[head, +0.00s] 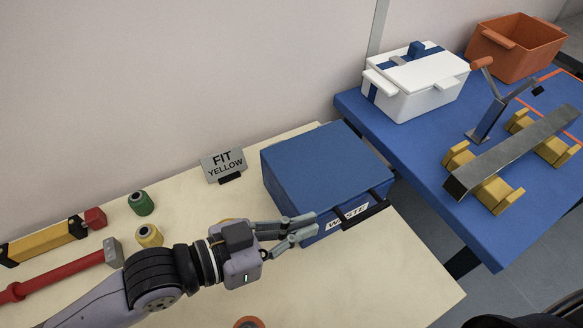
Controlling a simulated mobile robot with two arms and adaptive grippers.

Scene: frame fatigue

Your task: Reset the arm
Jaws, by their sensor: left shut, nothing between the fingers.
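My left arm comes in from the lower left over the pale wooden table. Its left gripper (312,224) is shut and empty, with its fingertips at the near left side of the blue box (322,168) labelled WASTE. I cannot tell whether the fingertips touch the box. My right gripper is not in view.
A FIT YELLOW sign (223,164), green spool (141,203), yellow spool (149,236), red-handled tool (60,275) and yellow level (45,242) lie on the table. The blue table (430,165) holds a white box (415,85), orange bin (515,48) and grey beam (510,150).

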